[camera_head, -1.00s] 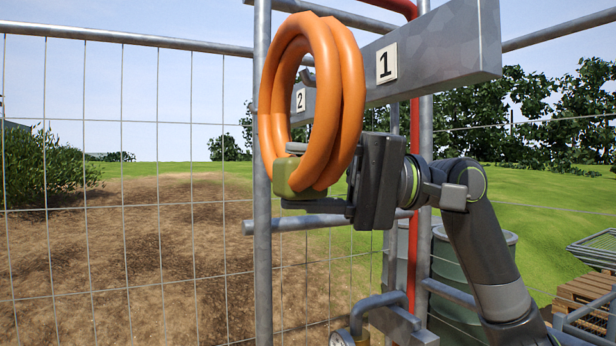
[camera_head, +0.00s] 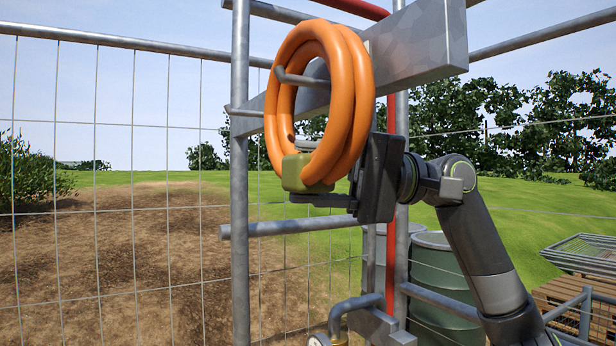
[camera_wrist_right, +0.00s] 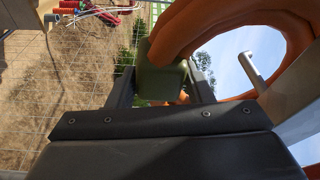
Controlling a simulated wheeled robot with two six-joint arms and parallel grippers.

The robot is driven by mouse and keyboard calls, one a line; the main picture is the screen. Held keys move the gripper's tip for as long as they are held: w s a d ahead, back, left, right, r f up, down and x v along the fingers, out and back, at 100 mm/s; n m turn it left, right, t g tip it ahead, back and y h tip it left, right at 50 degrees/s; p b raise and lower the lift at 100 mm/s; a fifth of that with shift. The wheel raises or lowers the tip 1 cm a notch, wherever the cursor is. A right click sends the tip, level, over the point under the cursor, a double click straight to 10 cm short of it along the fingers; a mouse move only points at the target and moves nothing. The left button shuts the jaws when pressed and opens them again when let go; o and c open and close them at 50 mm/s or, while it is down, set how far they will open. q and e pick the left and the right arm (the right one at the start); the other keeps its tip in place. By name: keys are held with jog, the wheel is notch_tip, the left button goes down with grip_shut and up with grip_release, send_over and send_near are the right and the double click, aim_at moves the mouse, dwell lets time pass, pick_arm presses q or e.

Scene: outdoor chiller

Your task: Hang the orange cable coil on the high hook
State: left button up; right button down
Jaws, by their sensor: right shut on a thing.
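The block (camera_wrist_right: 162,80) also shows in the right wrist view. A grey hook (camera_head: 304,81) with an upturned tip shows through the coil's opening, its tip overlapping the coil's left strand. The hook (camera_wrist_right: 250,72) also shows inside the ring in the right wrist view. In the head view there is a gap between the hook and the coil's top. My left gripper is not in view.
A grey board (camera_head: 425,45) spans behind the coil. A second, lower peg (camera_head: 243,112) sticks out at left beside a vertical post (camera_head: 240,200). Wire fence runs left. Green barrels (camera_head: 440,270) and a pallet with a wire basket (camera_head: 585,250) stand at lower right.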

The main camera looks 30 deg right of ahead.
dwell(0.4)
jog(key=shift+f+b, duration=0.55)
jog(key=shift+c, duration=0.8)
grip_release()
jog(key=shift+s+f, duration=0.1)
jog(key=shift+f, duration=0.1)
